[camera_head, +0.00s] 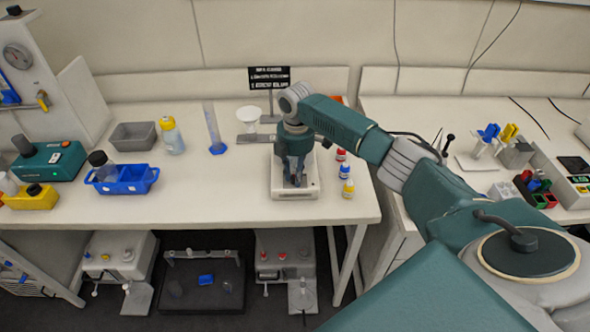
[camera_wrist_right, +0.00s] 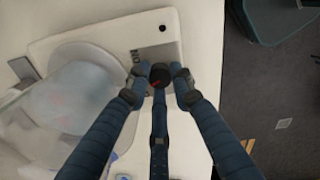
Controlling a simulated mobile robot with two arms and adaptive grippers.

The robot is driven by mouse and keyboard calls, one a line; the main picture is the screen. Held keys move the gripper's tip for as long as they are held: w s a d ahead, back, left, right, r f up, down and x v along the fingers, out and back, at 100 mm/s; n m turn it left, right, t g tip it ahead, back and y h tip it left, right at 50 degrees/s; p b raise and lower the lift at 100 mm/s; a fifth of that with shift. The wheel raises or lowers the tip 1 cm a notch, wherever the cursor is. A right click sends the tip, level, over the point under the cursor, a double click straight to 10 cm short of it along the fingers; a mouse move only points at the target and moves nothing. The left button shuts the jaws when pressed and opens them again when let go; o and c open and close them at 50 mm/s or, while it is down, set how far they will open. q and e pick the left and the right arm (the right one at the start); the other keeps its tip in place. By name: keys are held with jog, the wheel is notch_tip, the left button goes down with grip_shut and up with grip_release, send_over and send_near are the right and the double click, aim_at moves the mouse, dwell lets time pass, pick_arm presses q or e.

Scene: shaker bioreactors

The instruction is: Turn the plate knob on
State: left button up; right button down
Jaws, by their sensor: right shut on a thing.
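The hot plate (camera_head: 307,190) is a white box near the front edge of the middle table. It also shows in the right wrist view (camera_wrist_right: 110,42), with a round pale plate top on the left. Its plate knob (camera_wrist_right: 160,75) is small and black with a red mark, near printed letters. My right gripper (camera_head: 294,180) reaches down over the front of the hot plate. In the right wrist view its blue fingers (camera_wrist_right: 160,84) are closed around the knob, which shows between their tips. In the head view the gripper hides the knob. My left gripper is not in view.
Small bottles with red, blue and yellow caps (camera_head: 347,188) stand just right of the hot plate. A blue-based cylinder (camera_head: 213,130), a wash bottle (camera_head: 171,137) and a blue tray (camera_head: 140,181) stand to the left.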

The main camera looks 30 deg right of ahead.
jog(key=shift+r+m+p, duration=0.2)
jog(key=shift+m+p, duration=0.4)
jog(key=shift+m, duration=0.4)
jog(key=shift+f+m+p, duration=0.1)
jog(key=shift+m+p, duration=0.25)
jog(key=shift+m, duration=0.55)
jog(key=shift+d+m, duration=0.1)
jog(key=shift+m, duration=1.4)
jog(key=c, duration=1.5)
grip_release()
jog(key=shift+s, duration=0.1)
notch_tip(320, 180, up, 12)
jog(key=shift+s, duration=0.1)
